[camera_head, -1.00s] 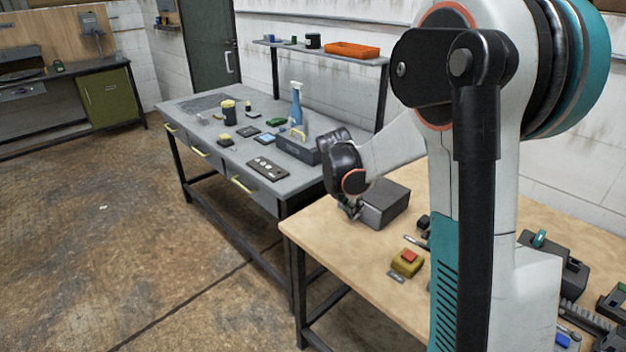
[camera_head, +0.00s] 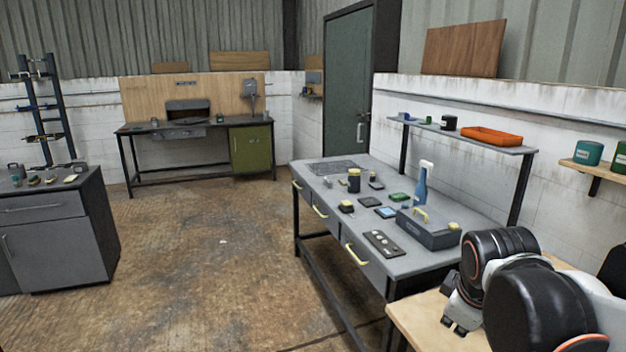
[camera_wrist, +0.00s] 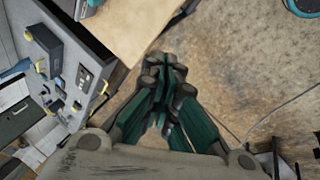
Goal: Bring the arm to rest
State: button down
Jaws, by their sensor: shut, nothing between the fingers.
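My gripper (camera_head: 456,326) is at the lower right of the head view, at the end of my folded arm, by the near edge of the wooden table. In the wrist view my gripper (camera_wrist: 165,66) has its dark green and grey fingers together, with nothing between them. It points over bare brown floor there. My arm's dark, rounded joints hide part of the wooden table (camera_head: 420,318) in the head view. The wooden table's corner also shows at the top of the wrist view (camera_wrist: 135,22).
The grey workbench (camera_head: 330,210) holds a toolbox (camera_head: 428,232), a blue spray bottle (camera_head: 420,188) and several small items. A shelf with an orange tray (camera_head: 492,136) stands behind. A grey cabinet (camera_head: 50,235) is at the left. The floor (camera_head: 210,270) between is clear.

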jog(key=s+a+m+t+y, duration=0.1)
jog(key=s+a+m, duration=0.5)
jog(key=s+m, duration=0.2)
jog(key=shift+s+a+f+m+t+y, duration=0.2)
jog(key=shift+s+f+m+t+y, duration=0.15)
jog(key=shift+s, duration=0.7)
